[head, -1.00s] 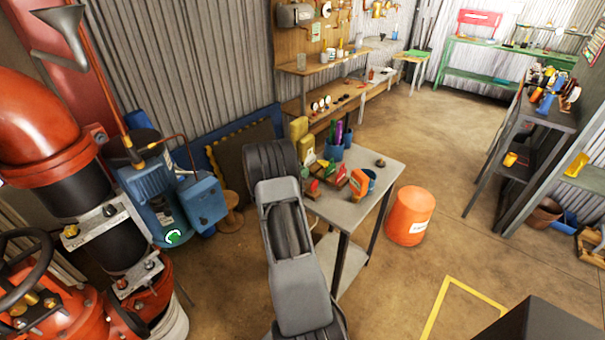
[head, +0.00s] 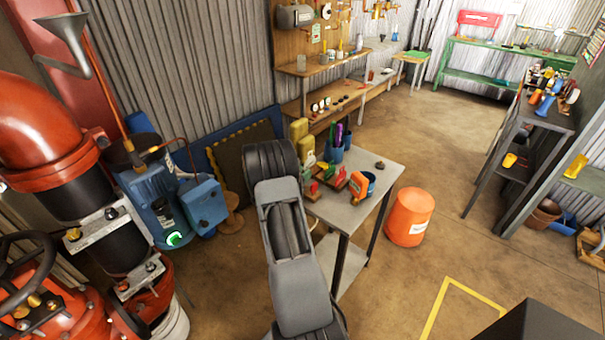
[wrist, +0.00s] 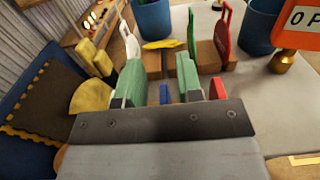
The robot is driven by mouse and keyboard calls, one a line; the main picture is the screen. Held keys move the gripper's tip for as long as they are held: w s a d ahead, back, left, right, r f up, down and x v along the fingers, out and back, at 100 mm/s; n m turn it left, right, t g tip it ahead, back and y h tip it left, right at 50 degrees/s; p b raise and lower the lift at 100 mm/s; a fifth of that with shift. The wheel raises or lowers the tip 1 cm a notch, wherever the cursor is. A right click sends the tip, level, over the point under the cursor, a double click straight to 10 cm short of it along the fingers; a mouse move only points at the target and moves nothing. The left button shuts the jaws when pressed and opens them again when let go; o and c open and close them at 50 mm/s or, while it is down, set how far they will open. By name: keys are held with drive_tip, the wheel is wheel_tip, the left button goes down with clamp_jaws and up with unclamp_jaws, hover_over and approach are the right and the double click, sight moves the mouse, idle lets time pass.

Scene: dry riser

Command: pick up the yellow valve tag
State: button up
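The yellow valve tag (wrist: 160,44) shows in the wrist view as a thin, nearly edge-on yellow piece at a wooden rack (wrist: 207,58). A white tag (wrist: 130,38) is left of it; a green tag (wrist: 191,35) and a red tag (wrist: 222,35) are right of it. My gripper (wrist: 160,78) has two green-padded fingers standing apart, with the yellow tag beyond and between their tips. No contact with it shows. Small blue (wrist: 165,93) and red (wrist: 217,88) pieces are partly hidden by the gripper's grey body. In the head view my arm hides the gripper; I cannot make out the yellow tag there.
The rack is on a grey table (head: 365,163). An orange bucket (head: 409,217) stands on the floor beside the table.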

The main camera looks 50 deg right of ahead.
drive_tip(key=a+b, duration=0.2)
drive_tip(key=a, duration=1)
drive_tip(key=s+a+r+m+t+y, duration=0.1)
drive_tip(key=s+a+r+m+y, duration=0.2)
drive_tip(key=a+m+y, duration=0.3)
drive_tip(key=s+a+r+m+t+y, duration=0.1)
drive_tip(key=s+a+r+m+y, duration=0.2)
drive_tip(key=a, duration=1.1)
drive_tip(key=s+a+r+m+t+y, duration=0.1)
drive_tip(key=s+a+r+m+y, duration=0.3)
drive_tip(key=s+a+m+y, duration=0.2)
drive_tip(key=a+m+y, duration=0.2)
drive_tip(key=a+y, duration=0.1)
drive_tip(key=a, duration=0.1)
drive_tip(key=shift+a+m+t+p, duration=0.3)
drive_tip(key=shift+a+t+p, duration=0.05)
drive_tip(key=shift+t, duration=0.05)
drive_tip(key=shift+o, duration=0.5)
drive_tip(key=p+v, duration=0.1)
drive_tip(key=v, duration=0.1)
drive_tip(key=p+v, duration=0.1)
drive_tip(key=p, duration=0.1)
drive_tip(key=shift+w+a+r, duration=0.1)
drive_tip(key=shift+w+r, duration=0.2)
drive_tip(key=shift+r, duration=0.15)
drive_tip(key=shift+f, duration=0.2)
